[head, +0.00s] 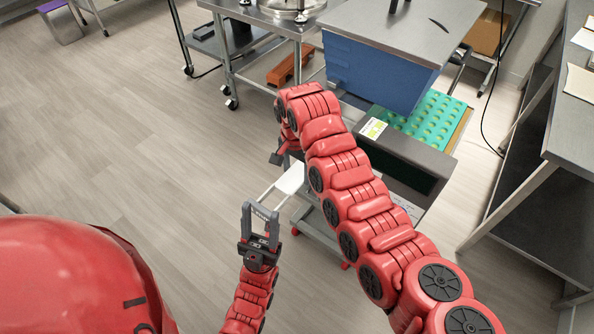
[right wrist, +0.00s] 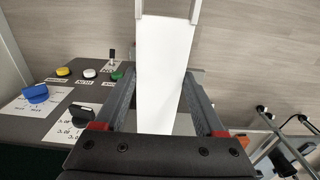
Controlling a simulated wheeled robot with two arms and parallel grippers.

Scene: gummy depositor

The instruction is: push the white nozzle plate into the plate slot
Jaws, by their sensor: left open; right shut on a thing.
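The white nozzle plate (right wrist: 165,60) runs lengthwise between the fingers of my right gripper (right wrist: 160,75) in the right wrist view, and the gripper is shut on it. In the head view the plate (head: 291,179) shows as a small white piece at the left side of the grey machine (head: 405,150). There my right arm hides most of my right gripper and the near side of the machine. I cannot make out the plate slot or how far the plate is in it.
A blue hopper (head: 375,70) stands over a green mould tray (head: 430,118). The control panel has a blue knob (right wrist: 36,93), a black knob (right wrist: 82,112) and coloured buttons. A steel cart (head: 260,40) stands behind; a grey bench (head: 560,130) is at right. The floor at left is clear.

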